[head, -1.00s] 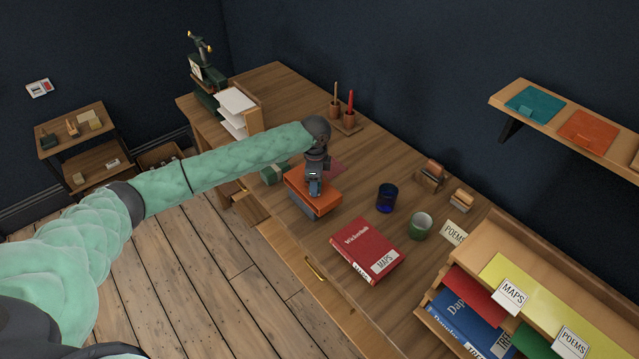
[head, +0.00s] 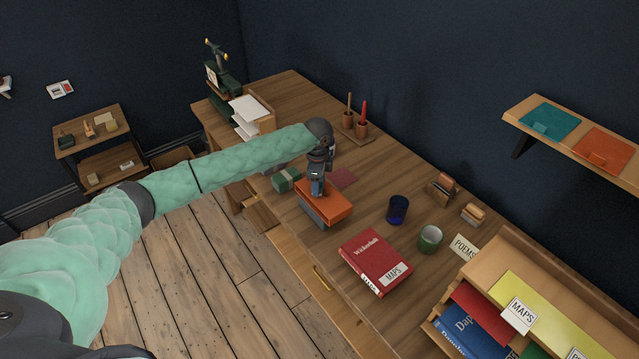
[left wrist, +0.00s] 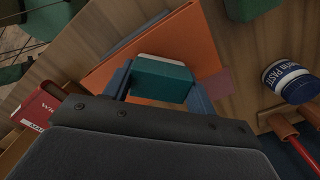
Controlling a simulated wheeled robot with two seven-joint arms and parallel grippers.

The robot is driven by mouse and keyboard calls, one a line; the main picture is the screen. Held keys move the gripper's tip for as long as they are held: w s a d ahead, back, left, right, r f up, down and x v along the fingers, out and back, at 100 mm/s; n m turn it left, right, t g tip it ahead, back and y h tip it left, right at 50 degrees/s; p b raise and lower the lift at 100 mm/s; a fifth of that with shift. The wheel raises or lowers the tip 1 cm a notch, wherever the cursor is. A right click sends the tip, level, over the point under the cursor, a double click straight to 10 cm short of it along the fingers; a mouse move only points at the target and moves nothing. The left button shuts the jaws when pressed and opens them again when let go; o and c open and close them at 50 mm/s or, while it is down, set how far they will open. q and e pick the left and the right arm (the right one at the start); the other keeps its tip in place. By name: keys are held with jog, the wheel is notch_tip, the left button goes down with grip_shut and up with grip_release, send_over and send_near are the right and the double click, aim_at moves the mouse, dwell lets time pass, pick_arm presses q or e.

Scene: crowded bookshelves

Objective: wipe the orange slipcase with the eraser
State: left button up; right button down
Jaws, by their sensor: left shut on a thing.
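The orange slipcase (head: 336,206) lies flat on the wooden desk, near its front edge. My left gripper (head: 316,192) is over its top, toward the slipcase's left end. In the left wrist view, my left gripper (left wrist: 160,85) is shut on the eraser (left wrist: 163,78), a teal block with a pale face, between its two fingers. The slipcase (left wrist: 182,42) fills the space behind the eraser there. The eraser seems to be at or just above the orange surface; contact cannot be told. In the head view the gripper mostly hides the eraser. My right gripper is out of view.
A paste jar (left wrist: 290,82) shows in the wrist view.

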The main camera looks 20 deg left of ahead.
pick_arm(q)
jog(key=shift+w+a+f, duration=0.1)
jog(key=shift+w+a, duration=0.7)
jog(key=shift+a, duration=0.3)
jog(key=shift+w, duration=0.1)
jog(key=shift+d, duration=0.1)
jog(key=shift+s+d, duration=1.45)
jog(key=shift+d, duration=0.3)
jog(key=shift+s+d, duration=0.85)
jog(key=shift+d, duration=0.25)
jog(key=shift+s+d, duration=0.8)
jog(key=shift+d, duration=0.3)
jog(key=shift+w+a, duration=0.1)
jog(key=shift+a, duration=0.05)
